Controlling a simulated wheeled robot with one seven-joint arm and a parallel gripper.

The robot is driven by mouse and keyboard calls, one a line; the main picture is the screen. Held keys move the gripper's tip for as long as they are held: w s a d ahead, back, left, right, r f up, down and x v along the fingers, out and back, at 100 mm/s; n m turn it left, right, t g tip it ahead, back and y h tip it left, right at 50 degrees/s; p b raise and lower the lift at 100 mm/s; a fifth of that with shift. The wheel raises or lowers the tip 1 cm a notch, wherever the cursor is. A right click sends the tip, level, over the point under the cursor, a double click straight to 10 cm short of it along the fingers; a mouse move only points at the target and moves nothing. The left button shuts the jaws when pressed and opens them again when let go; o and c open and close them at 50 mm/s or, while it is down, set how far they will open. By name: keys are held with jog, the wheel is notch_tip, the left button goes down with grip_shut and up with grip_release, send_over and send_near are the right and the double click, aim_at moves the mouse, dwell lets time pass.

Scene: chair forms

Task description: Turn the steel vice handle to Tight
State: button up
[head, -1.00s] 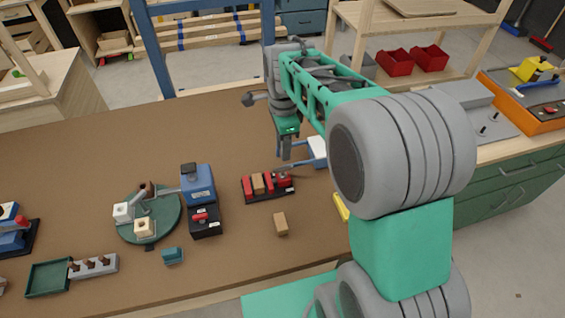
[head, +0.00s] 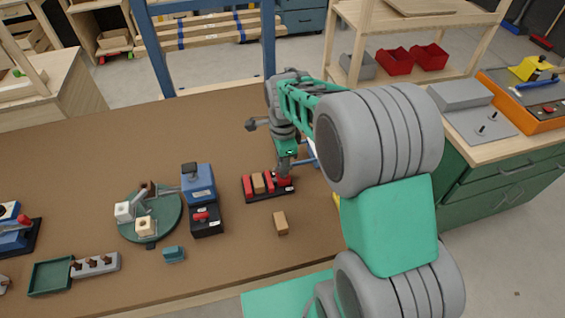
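The red vice (head: 249,187) stands on a black base on the brown bench, with a wooden block (head: 258,184) between its jaws. My gripper (head: 284,170) points down at the vice's right end, where the steel handle sits. Its fingers overlap that end in the picture, and the handle is mostly hidden behind them. I cannot tell whether the fingers touch the handle or are open or shut. No readable Tight mark shows at this size.
A loose wooden block (head: 280,223) lies in front of the vice. My arm covers the bench's right part. The bench behind the vice is clear.

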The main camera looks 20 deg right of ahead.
grip_shut()
jog(key=shift+n, duration=0.4)
jog(key=n, duration=0.3)
jog(key=shift+n, duration=0.3)
jog(key=n, duration=0.4)
jog(key=shift+n, duration=0.3)
jog(key=n, duration=0.4)
jog(key=shift+b, duration=0.3)
jog(key=n, duration=0.4)
jog(key=shift+r, duration=0.1)
jog(key=shift+n, duration=0.4)
